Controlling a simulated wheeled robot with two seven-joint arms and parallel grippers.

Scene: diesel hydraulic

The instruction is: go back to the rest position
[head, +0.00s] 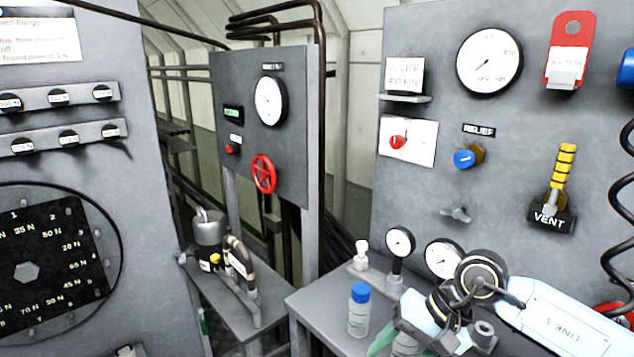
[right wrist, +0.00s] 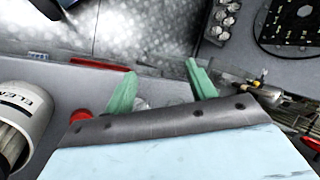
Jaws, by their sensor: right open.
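My right arm (head: 560,318) reaches in from the right in the head view, low in front of the bench and the gauge panel. Its gripper is at the bottom edge there, mostly cut off, with part of a green finger showing. In the right wrist view my right gripper (right wrist: 160,85) shows two green fingers spread apart. Nothing is held between them. My left arm and left gripper are in neither view.
A blue-capped bottle (head: 358,310) stands on the bench close left of my right arm. Two small gauges (head: 400,242) rise behind the arm. The vent lever (head: 560,185) and relief knob (head: 468,158) are on the right panel. A red handwheel (head: 264,174) is on the middle panel.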

